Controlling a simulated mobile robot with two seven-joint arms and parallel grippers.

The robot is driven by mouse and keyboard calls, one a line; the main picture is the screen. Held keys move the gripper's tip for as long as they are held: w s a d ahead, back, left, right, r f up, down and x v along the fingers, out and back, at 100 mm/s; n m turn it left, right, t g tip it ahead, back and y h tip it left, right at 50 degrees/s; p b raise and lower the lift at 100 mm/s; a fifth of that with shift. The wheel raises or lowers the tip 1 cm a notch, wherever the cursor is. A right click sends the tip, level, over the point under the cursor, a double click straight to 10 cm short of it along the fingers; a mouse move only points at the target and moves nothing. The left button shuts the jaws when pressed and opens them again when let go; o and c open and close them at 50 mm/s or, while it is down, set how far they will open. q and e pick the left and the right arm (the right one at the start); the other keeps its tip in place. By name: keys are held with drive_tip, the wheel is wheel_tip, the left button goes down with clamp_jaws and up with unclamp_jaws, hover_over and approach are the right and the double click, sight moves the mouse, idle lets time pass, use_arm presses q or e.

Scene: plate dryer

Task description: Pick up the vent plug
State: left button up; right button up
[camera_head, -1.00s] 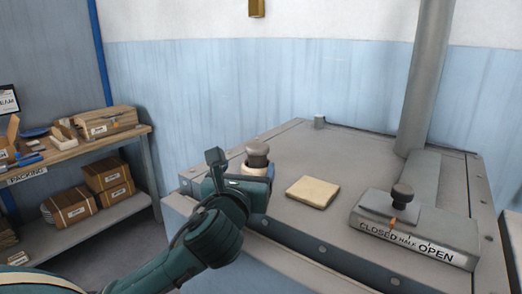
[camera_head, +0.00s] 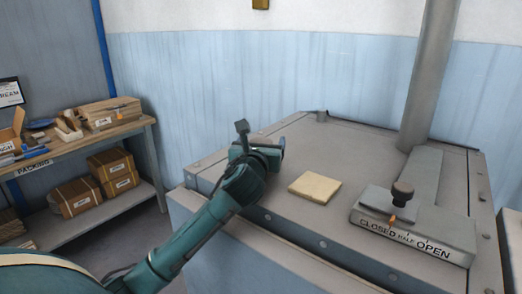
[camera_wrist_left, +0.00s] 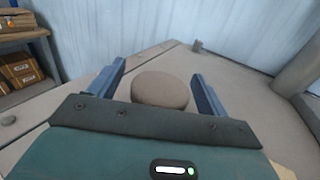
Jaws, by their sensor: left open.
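The vent plug (camera_wrist_left: 160,90) shows in the left wrist view as a round, brown-grey top between my two fingers. In the head view it is hidden behind my left gripper (camera_head: 268,148), which is over the left part of the grey dryer top (camera_head: 325,150). The gripper is open, with one finger on each side of the plug and a visible gap at least on the left side. I cannot tell how deep the fingers reach around it. My right gripper is not in view.
A flat tan square pad (camera_head: 315,187) lies right of the gripper. A slide control with a dark knob (camera_head: 402,190) and CLOSED/HALF/OPEN label is further right. A grey pipe (camera_head: 427,80) rises behind. A packing shelf (camera_head: 95,135) with boxes stands at left.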

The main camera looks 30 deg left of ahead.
use_arm(q)
drive_tip(key=c, duration=1)
drive_tip(key=shift+c, duration=0.7)
drive_tip(key=shift+r, duration=0.15)
